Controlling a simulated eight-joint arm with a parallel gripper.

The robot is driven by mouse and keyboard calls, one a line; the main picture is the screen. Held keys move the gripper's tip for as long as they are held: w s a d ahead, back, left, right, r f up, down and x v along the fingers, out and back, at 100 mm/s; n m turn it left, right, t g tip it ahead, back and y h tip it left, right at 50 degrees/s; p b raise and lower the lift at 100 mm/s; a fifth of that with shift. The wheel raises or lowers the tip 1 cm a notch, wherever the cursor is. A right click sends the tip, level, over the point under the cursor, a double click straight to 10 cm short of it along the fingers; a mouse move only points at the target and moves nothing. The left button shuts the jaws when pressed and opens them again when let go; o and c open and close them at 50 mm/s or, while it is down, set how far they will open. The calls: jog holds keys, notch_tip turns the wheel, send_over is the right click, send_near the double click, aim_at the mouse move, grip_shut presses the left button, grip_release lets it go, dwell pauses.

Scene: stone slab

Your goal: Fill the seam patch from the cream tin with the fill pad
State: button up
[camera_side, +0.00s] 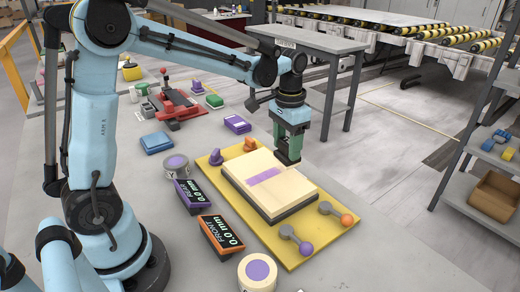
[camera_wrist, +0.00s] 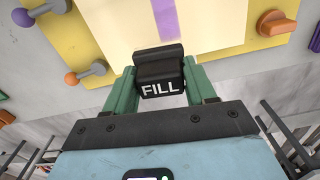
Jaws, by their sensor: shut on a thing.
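The cream stone slab (camera_side: 285,200) lies on a yellow board (camera_side: 330,235), with a purple seam patch (camera_side: 264,176) across its top. The patch also shows as a purple strip in the wrist view (camera_wrist: 166,18). My gripper (camera_side: 288,158) is shut on the black fill pad (camera_wrist: 160,78), marked FILL, between its green fingers. The pad is at the slab's far edge, behind the patch; I cannot tell whether it touches the slab. The cream tin (camera_side: 246,280), with a purple top, stands at the front, off the board. A grey tin (camera_side: 178,173) with a purple top stands at the left.
Two gauges, REAR (camera_side: 193,196) and FRONT (camera_side: 221,236), both read 0.0 mm left of the board. Purple and orange knobbed clamps (camera_side: 327,208) stand at the board's front right. A blue block (camera_side: 156,142) and a purple block (camera_side: 237,124) lie behind.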

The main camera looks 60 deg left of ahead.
aim_at(287, 154)
notch_tip(287, 154, down, 3)
jog(key=shift+r, duration=0.1)
jog(key=shift+a+f, duration=0.2)
jog(key=shift+a, duration=0.3)
jog(key=shift+a+f, duration=0.2)
jog(key=shift+a, duration=0.3)
jog(key=shift+c, duration=0.5)
jog(key=shift+a+r, duration=0.15)
jog(key=shift+a, duration=0.6)
jog(key=shift+d, duration=1.75)
jog(key=shift+r, duration=4)
